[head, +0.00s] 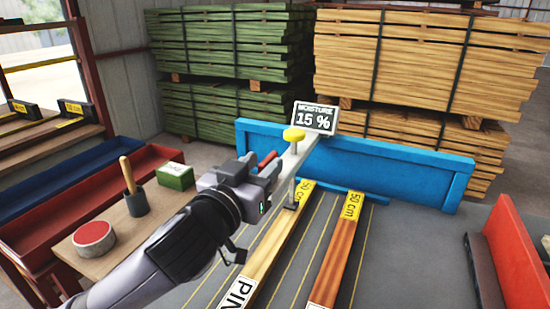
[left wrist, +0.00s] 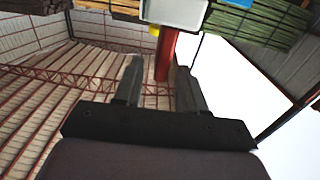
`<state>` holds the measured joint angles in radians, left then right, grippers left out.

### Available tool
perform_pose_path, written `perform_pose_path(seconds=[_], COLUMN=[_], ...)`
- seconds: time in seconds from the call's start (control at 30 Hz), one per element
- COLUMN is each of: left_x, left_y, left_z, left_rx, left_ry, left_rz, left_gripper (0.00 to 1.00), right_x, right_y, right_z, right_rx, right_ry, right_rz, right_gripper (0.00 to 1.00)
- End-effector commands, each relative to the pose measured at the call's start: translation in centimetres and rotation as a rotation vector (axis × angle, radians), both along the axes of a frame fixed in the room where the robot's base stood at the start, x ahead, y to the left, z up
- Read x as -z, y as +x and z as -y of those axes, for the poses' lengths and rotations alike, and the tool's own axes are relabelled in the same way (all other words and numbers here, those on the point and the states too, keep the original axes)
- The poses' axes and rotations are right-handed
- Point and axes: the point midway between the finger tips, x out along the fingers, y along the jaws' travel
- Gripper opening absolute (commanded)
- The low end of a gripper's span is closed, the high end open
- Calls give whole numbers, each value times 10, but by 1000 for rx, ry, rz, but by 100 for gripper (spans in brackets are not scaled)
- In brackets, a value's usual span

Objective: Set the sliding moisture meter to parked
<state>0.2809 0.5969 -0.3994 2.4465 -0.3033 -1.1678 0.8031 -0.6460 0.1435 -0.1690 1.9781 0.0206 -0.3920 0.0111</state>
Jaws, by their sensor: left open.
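The moisture meter has a display (head: 314,118) reading "MOISTURE 15 %", a yellow knob (head: 294,134) and a grey arm (head: 289,172) reaching over the boards. A red handle (head: 267,157) shows at its left side. My left gripper (head: 270,172) is open beside the grey arm, close to the red handle. In the left wrist view a red bar (left wrist: 167,58) shows between the open fingertips (left wrist: 160,75), below a pale box (left wrist: 175,13); I cannot tell whether the fingers touch it. My right gripper is not in view.
Two long boards marked 50 cm, one pale (head: 275,240) and one redder (head: 336,255), lie on the grey table. A blue fence (head: 400,175) stands behind them, a red block (head: 515,250) at right. A side table holds a pot (head: 136,202), green box (head: 175,177) and red-topped tin (head: 93,235).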

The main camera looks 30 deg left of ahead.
Motion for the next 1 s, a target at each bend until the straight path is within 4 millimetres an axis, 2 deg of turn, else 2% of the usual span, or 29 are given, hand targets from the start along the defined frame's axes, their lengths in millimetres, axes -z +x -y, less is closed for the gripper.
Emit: perform_pose_path(seconds=[0.2, 0.33, 0.5, 0.77, 0.8, 0.9, 1.0], left_x=[-1, -1, 0, 0, 0, 0, 0], left_y=[30, 43, 50, 50, 50, 50, 50], left_z=[-2, -3, -3, -3, -3, -3, -3], left_rx=[-1, -1, 1, 1, 1, 1, 1], left_ry=[2, 1, 0, 0, 0, 0, 0], left_rz=[0, 0, -1, -1, -1, -1, -1], left_gripper=[40, 40, 40, 40, 27, 0, 0], right_x=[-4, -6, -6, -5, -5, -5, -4], right_y=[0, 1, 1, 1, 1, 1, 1], right_z=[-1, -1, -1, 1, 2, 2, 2], right_rx=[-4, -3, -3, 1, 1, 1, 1], right_ry=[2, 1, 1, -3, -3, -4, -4], right_rz=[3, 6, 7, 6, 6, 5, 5], right_gripper=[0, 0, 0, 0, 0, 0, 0])
